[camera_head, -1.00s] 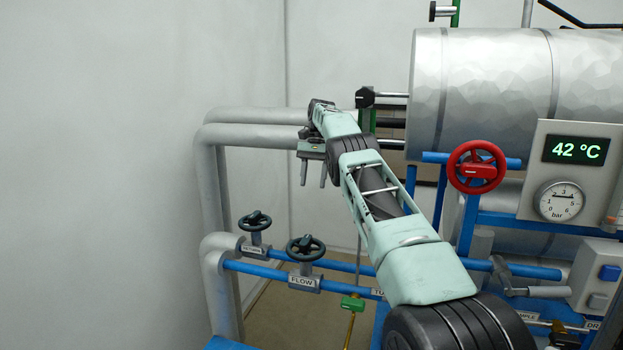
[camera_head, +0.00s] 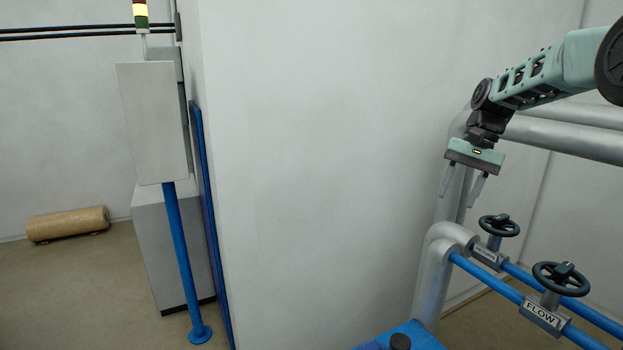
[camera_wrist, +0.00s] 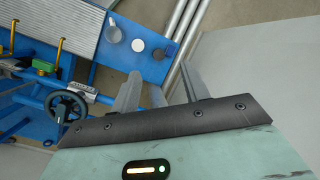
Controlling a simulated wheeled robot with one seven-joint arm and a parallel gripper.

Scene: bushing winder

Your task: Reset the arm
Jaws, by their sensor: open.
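My gripper (camera_head: 460,186) hangs at the upper right in the head view, with its two fingers pointing down and apart. It is open and nothing shows between the fingers. It is in front of the large grey pipes, above and left of the black RETURN valve wheel (camera_head: 499,225). In the wrist view my gripper (camera_wrist: 157,82) points toward a blue bench area, and its fingers look clear of any object. My arm extends from the gripper to the right edge of the head view.
The FLOW valve wheel (camera_head: 561,278) sits on a blue pipe at lower right. Grey pipes (camera_head: 435,265) bend behind my gripper. A white wall (camera_head: 320,150) fills the middle. A grey cabinet (camera_head: 152,120) on a blue post and a brown roll (camera_head: 68,224) are at left.

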